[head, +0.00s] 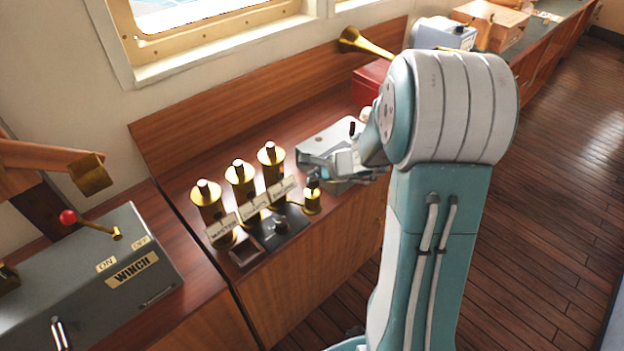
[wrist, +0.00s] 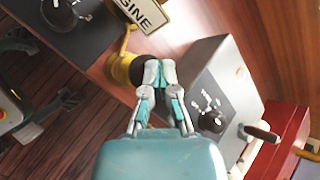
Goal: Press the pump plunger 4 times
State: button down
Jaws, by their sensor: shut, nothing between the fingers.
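The pump is a small brass cylinder (head: 313,202) with a dark knob on top, the plunger (head: 313,184), at the right end of the switch panel. In the wrist view the dark plunger (wrist: 138,72) shows just beyond my fingertips, with the brass body (wrist: 121,68) at its left. My gripper (head: 308,164) is shut and empty, with its fingertips just above the plunger. It also shows in the wrist view (wrist: 158,66), where the fingertips partly cover the plunger. I cannot tell whether they touch it.
Three tall brass cylinders with labels, one being this near cylinder (head: 208,205), stand left of the pump. A grey box (wrist: 222,85) with a dial and lever is close beside my gripper. A red box (wrist: 285,130) lies beyond. A grey winch box (head: 95,270) is at left.

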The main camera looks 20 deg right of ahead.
jog(key=shift+f, duration=1.15)
dwell(1.0)
jog(key=shift+r, duration=1.95)
jog(key=shift+r, duration=2.55)
notch_tip(320, 180, up, 4)
jog(key=shift+f, duration=0.2)
